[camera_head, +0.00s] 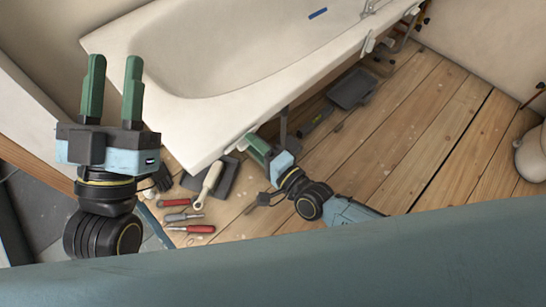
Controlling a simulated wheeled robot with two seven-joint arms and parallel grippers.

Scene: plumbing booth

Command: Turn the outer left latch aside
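The bathtub (187,105) fills the upper middle, its front edge running from lower left to upper right. Two small pale latch-like pieces show along that edge, one at the right (368,43) and another farther right (413,10). I cannot make out a left latch; it may be hidden behind my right gripper. My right gripper (257,143) has its green fingers at the tub's lower edge, near its front corner; their gap and any contact are unclear. My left gripper (114,62) is open and empty, fingers pointing up, over the tub's left end.
Screwdrivers with red handles (200,229) and a pale-handled tool (208,182) lie on the floor by a dark tray (226,180). A dark grey dustpan-like thing (353,90) lies under the tub edge. The wooden floor (420,140) at right is mostly clear.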

